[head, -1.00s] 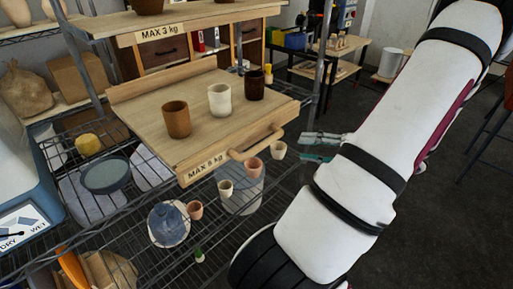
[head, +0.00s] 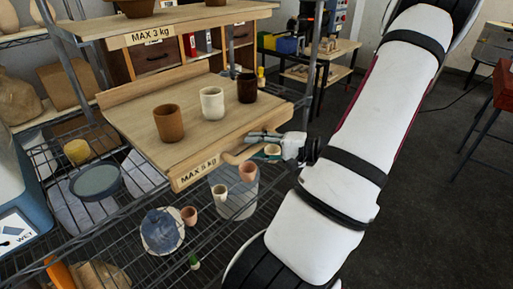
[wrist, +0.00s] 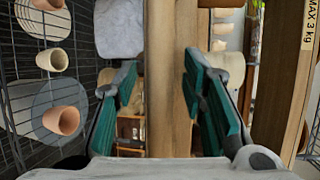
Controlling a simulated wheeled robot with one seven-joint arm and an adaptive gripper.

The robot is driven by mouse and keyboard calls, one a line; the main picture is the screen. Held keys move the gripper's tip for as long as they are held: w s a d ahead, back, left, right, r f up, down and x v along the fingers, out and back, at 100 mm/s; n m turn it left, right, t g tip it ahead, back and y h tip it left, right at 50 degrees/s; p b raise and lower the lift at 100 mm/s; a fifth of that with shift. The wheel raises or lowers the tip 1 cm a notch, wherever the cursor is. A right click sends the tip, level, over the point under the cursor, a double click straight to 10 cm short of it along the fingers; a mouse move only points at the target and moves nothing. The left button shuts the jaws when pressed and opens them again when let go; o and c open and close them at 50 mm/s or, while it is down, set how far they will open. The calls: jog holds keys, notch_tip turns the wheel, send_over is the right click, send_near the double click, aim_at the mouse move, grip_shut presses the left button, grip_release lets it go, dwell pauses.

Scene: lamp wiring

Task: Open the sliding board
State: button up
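The sliding board (head: 208,138) is a pale wooden board on the wire rack, with a "MAX 5 kg" label on its front edge. It juts out beyond the shelf above. A brown cup (head: 168,123), a white cup (head: 212,103) and a dark brown cup (head: 247,87) stand upright on it. Its wooden handle (wrist: 160,75) runs upright through the wrist view, between my gripper's teal fingers. My gripper (head: 256,143) is at the handle's right part in the head view and hides some of it. The fingers look open, with a gap at the left finger.
The fixed shelf marked "MAX 3 kg" (head: 190,20) is above and behind the board. Open dark floor (head: 440,190) lies to the right.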

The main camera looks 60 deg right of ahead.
jog(key=shift+w, duration=0.1)
grip_shut()
